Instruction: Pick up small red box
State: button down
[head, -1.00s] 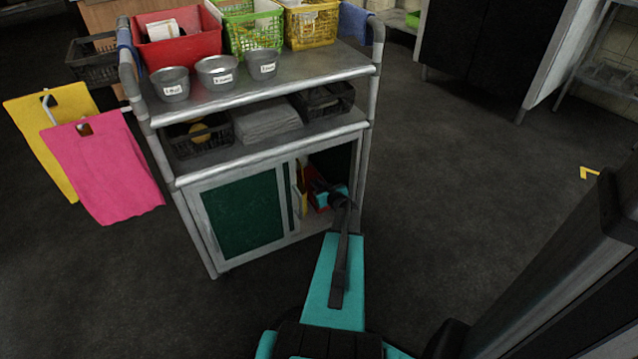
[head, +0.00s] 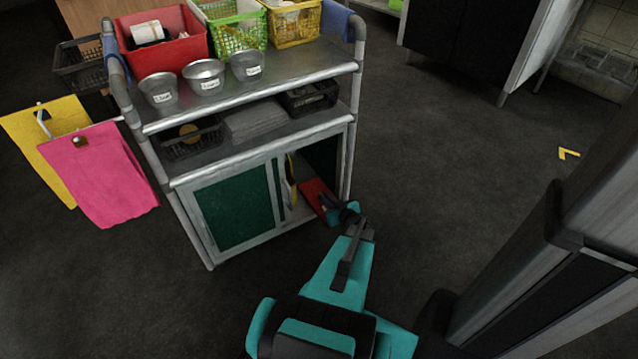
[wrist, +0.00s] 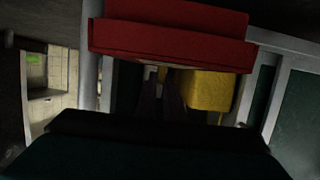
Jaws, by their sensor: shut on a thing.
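The small red box (head: 316,193) shows at the open right side of the cart's lower cupboard (head: 268,238), partly hidden by my gripper. In the wrist view the red box (wrist: 170,38) spans the top middle, close to the camera. My gripper (head: 328,203) is shut on the red box. Its dark fingers (wrist: 161,98) reach up to the box's lower edge in the wrist view, and their tips are hard to make out in the shadow.
A yellow object (head: 291,180) stands in the cupboard left of the box, also seen in the wrist view (wrist: 207,91). The cupboard's green sliding door (head: 235,211) covers the left side. Bowls (head: 204,76) and baskets stand on top.

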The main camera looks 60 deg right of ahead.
jog(key=s+a+p, duration=0.2)
jog(key=s+a, duration=0.5)
jog(key=s, duration=0.5)
jog(key=s+a+p, duration=0.3)
jog(key=s+a, duration=0.3)
jog(key=s, duration=0.7)
jog(key=shift+a+r, duration=0.2)
jog(key=shift+a, duration=0.2)
jog(key=shift+s, duration=0.1)
jog(key=shift+p, duration=0.3)
